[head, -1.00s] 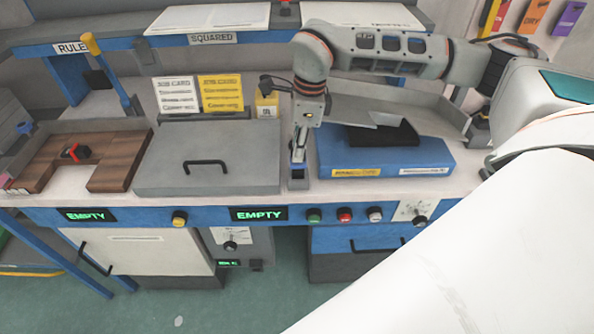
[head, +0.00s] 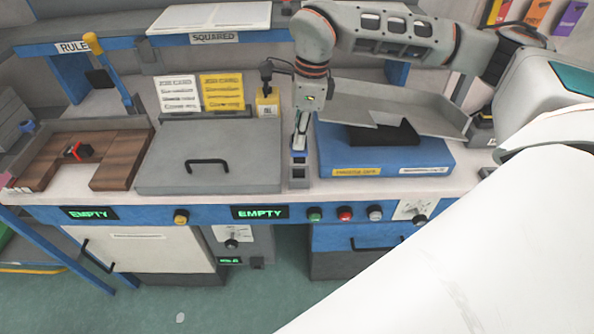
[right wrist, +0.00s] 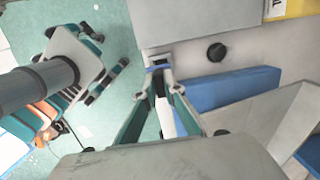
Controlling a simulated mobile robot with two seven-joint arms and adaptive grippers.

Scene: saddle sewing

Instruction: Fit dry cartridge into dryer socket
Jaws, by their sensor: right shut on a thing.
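My right gripper (head: 301,144) points down over the worktop, at the gap between the grey lidded box and the blue block. It is shut on the dry cartridge, a small piece whose blue part (head: 300,154) shows just under the fingertips. A small upright grey block, apparently the dryer socket (head: 298,181), stands directly below at the worktop's front. In the right wrist view, the fingertips (right wrist: 157,77) close around the cartridge, with a blue band (right wrist: 157,69) at the tips. I cannot tell whether the cartridge is inside the socket. My left gripper is out of view.
The grey lidded box (head: 210,155) stands close left of the socket; the blue block (head: 385,158) with a dark piece on it stands close right. A grey tray (head: 365,95) lies behind. Display panels (head: 260,212) reading EMPTY and several knobs line the front edge.

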